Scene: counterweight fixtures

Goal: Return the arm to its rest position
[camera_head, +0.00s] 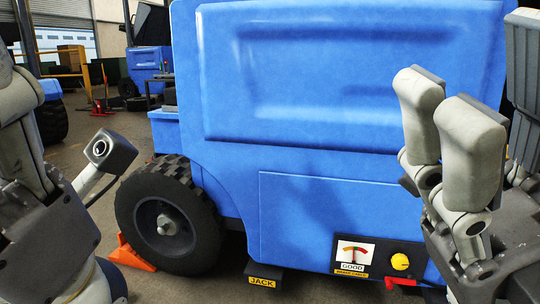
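My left gripper (62,135) is at the left edge, its grey fingers spread with nothing between them. It is in front of the blue vehicle's (345,85) front wheel and apart from it as far as I can see. My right gripper (485,85) is at the right edge, fingers pointing up and spread, with nothing visible between them. It hides the right part of the vehicle. Both arms are cut off by the picture's edges, so most of their pose is hidden.
The black wheel (165,219) has an orange chock (130,254) beside it. A "JACK" label (262,282) is low on the vehicle. A black panel holds a gauge (355,253), a yellow knob (400,261) and a red lever (400,282) close to my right gripper. Another blue vehicle (146,63) stands behind.

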